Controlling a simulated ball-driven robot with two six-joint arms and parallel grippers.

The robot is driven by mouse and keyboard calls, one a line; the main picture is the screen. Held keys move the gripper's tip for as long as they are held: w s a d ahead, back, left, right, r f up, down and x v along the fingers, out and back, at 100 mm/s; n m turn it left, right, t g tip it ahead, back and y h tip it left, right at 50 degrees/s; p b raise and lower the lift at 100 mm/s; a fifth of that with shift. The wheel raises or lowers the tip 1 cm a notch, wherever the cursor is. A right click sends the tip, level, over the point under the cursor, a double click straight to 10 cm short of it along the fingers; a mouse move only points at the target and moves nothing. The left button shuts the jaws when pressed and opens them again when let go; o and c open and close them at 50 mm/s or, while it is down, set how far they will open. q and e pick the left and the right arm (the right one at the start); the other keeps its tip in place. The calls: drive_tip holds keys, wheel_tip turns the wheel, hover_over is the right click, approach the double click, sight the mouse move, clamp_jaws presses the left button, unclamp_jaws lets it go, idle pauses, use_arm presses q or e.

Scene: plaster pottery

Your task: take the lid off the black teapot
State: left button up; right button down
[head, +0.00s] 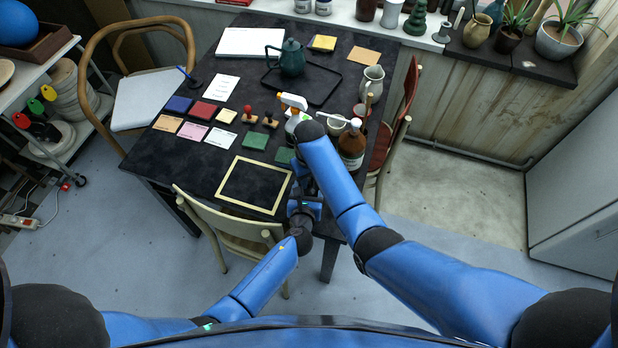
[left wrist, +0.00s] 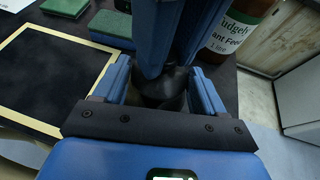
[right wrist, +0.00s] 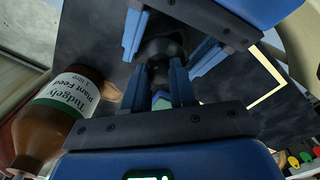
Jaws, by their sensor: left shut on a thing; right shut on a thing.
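The black teapot (left wrist: 158,92) shows in the left wrist view as a dark rounded shape between the fingers of my left gripper (left wrist: 158,95), which is shut on it. In the right wrist view the dark teapot (right wrist: 164,47) lies between the left gripper's blue fingers. My right gripper (right wrist: 158,88) is shut on the lid, a narrow dark piece against the teapot. Fingers and shadow hide most of both, and I cannot tell whether a gap parts them. In the head view my grippers meet by the table's near right corner, and my arms cover the teapot.
A brown plant feed bottle (head: 352,147) and a spray bottle (head: 293,104) stand close beyond my right wrist. A cream-edged frame (head: 255,186) lies left of the grippers. A dark green teapot (head: 291,60) stands on a black tray. Chairs flank the dark table (head: 190,105).

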sight(309, 181)
drive_tip(key=shift+r, duration=0.25)
idle(0.4)
drive_tip(key=shift+r, duration=0.75)
drive_tip(key=shift+r, duration=0.2)
drive_tip(key=shift+r, duration=1.95)
use_arm(q)
drive_tip(key=o, duration=1.6)
